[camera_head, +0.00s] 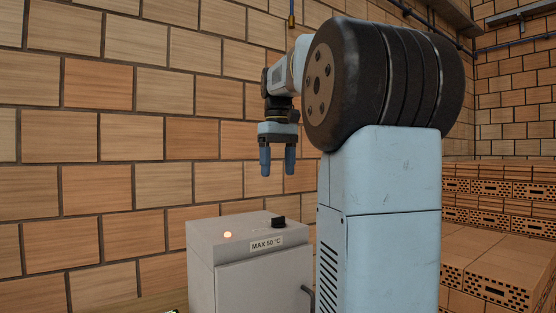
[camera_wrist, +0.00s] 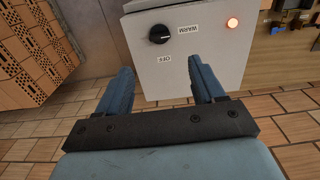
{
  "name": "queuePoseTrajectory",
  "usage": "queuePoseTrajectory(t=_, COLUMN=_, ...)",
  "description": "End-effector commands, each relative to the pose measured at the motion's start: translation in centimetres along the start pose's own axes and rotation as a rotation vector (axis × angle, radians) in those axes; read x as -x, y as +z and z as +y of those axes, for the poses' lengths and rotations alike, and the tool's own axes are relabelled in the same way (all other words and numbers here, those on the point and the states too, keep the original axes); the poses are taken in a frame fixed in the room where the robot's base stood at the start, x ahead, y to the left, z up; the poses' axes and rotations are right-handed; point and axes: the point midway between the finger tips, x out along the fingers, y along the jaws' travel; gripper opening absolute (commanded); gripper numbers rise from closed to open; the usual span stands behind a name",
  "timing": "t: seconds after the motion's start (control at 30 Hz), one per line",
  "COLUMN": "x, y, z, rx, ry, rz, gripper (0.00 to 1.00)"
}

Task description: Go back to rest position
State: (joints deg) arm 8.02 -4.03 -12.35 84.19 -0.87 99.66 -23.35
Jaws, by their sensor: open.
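My gripper (camera_head: 278,163) hangs from my arm with its two blue fingers pointing down, apart and with nothing between them. In the head view it is above the light grey cabinet (camera_head: 240,283) and clear of its top. In the wrist view the two fingers of my gripper (camera_wrist: 165,88) are spread, with the cabinet (camera_wrist: 195,65) beyond them. A black knob (camera_wrist: 160,34) sits on the cabinet, near labels reading "WARM" and "OFF". The knob also shows in the head view (camera_head: 278,222).
A lit lamp (camera_head: 228,234) glows on the cabinet, whose label reads "MAX 50 °C". Stacked perforated bricks (camera_head: 500,262) stand at the right. A brick wall (camera_head: 100,150) is behind. Small dark and yellow items (camera_wrist: 290,22) lie at the wrist view's top right, too small to name.

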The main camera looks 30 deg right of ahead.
Motion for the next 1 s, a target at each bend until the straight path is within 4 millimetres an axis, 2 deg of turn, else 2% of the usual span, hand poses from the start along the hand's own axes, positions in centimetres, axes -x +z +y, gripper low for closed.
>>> queuePoseTrajectory(t=0.2, x=1.5, y=0.0, z=0.0, rx=0.000, ry=0.000, rz=0.000, gripper=0.68)
queuePoseTrajectory(t=0.67, x=1.6, y=0.0, z=0.0, rx=0.000, ry=0.000, rz=0.000, gripper=0.68)
queuePoseTrajectory(t=0.87, x=1.3, y=0.3, z=-0.4, rx=0.000, ry=0.000, rz=0.008, gripper=0.68)
queuePoseTrajectory(t=1.0, x=-0.1, y=1.6, z=-2.0, rx=-0.001, ry=0.004, rz=0.052, gripper=0.68)
